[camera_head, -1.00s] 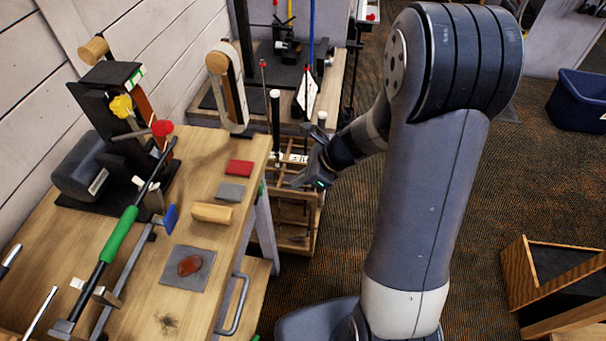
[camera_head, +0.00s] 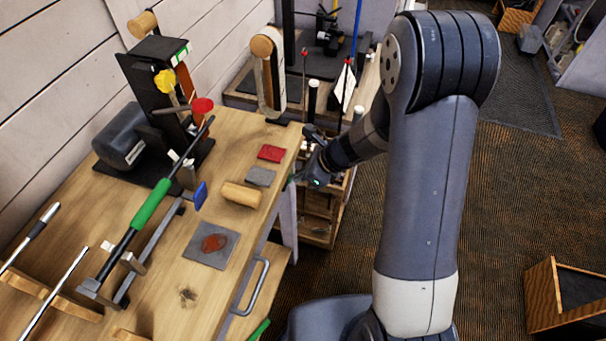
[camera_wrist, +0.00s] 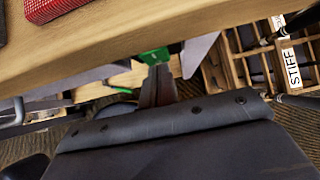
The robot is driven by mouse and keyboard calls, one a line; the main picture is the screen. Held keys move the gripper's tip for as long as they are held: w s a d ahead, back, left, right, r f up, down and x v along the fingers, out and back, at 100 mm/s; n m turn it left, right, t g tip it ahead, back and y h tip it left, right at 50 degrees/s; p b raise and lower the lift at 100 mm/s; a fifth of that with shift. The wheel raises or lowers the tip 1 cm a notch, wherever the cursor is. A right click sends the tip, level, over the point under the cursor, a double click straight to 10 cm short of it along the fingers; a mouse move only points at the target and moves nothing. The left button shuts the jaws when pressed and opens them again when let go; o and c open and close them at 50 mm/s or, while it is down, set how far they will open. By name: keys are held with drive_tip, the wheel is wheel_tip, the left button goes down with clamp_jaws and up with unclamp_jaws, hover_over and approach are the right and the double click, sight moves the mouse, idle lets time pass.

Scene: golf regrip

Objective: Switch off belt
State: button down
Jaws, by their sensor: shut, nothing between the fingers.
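The belt machine stands on the left of the bench in the head view, with a black upright frame (camera_head: 160,70), a grey motor (camera_head: 122,135) and an orange-brown belt strip (camera_head: 184,88). A yellow knob (camera_head: 165,80) and a red round knob (camera_head: 202,105) stick out from its front. I cannot tell which part is the switch or whether the belt is running. My gripper (camera_head: 312,166) is shut and empty, just off the bench's right edge and well apart from the machine. In the wrist view my fingers (camera_wrist: 158,85) are together below the bench edge.
The wooden bench (camera_head: 205,290) holds a golf club with a green grip (camera_head: 150,204), a red block (camera_head: 271,153), a grey block (camera_head: 260,176) and a wooden cylinder (camera_head: 241,195). A rack labelled STIFF (camera_wrist: 291,68) stands beside the bench. Carpet (camera_head: 500,190) lies open at right.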

drive_tip(key=shift+w+a+f, duration=0.1)
drive_tip(key=shift+a, duration=0.1)
drive_tip(key=shift+r+p, duration=0.65)
drive_tip(key=shift+r, duration=0.25)
drive_tip(key=shift+d, duration=0.1)
